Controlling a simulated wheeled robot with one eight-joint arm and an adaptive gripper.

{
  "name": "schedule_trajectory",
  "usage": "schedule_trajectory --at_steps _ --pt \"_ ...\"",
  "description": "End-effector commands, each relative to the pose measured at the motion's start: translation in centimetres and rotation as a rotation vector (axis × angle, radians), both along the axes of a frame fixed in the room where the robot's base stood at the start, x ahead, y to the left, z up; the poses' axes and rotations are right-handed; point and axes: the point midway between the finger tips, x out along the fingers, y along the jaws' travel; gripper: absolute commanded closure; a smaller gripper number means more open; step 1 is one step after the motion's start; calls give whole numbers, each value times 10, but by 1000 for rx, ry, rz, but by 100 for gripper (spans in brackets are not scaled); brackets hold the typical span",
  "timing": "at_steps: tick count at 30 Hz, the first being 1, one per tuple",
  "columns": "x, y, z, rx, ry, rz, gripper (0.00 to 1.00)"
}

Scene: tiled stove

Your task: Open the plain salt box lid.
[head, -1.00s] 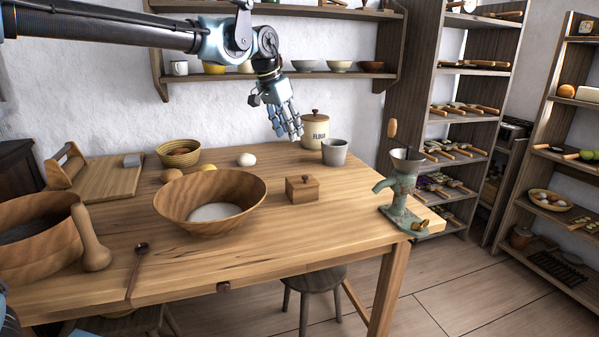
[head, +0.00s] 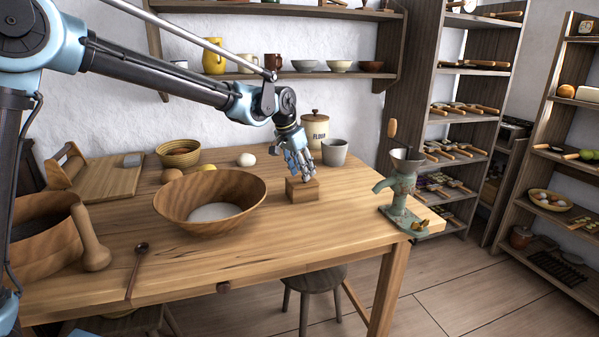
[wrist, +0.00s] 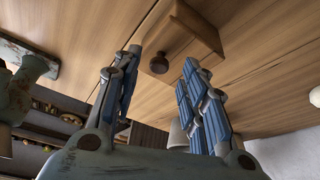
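The plain wooden salt box (head: 301,192) stands on the table, right of the large wooden bowl. My gripper (head: 304,174) is just above it in the head view and hides part of its lid. In the wrist view the box (wrist: 190,30) shows beyond the fingertips, with its dark round knob (wrist: 159,64) on the lid. My gripper (wrist: 161,72) is open there, its two blue fingers apart on either side of the knob. The lid looks closed. I cannot tell if a finger touches it.
The table (head: 260,260) also holds the wooden bowl (head: 180,205), a flour canister (head: 314,127), a grey cup (head: 335,152), an egg (head: 246,159) and a green grinder (head: 400,195). The table is clear in front of the box.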

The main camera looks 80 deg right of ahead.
Motion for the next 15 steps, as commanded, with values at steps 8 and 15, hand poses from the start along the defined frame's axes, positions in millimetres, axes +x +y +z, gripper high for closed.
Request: schedule_trajectory --at_steps 8,15 --pt "-3 -4 -14 0 0 0 61" --pt "-3 -4 -14 0 0 0 63"
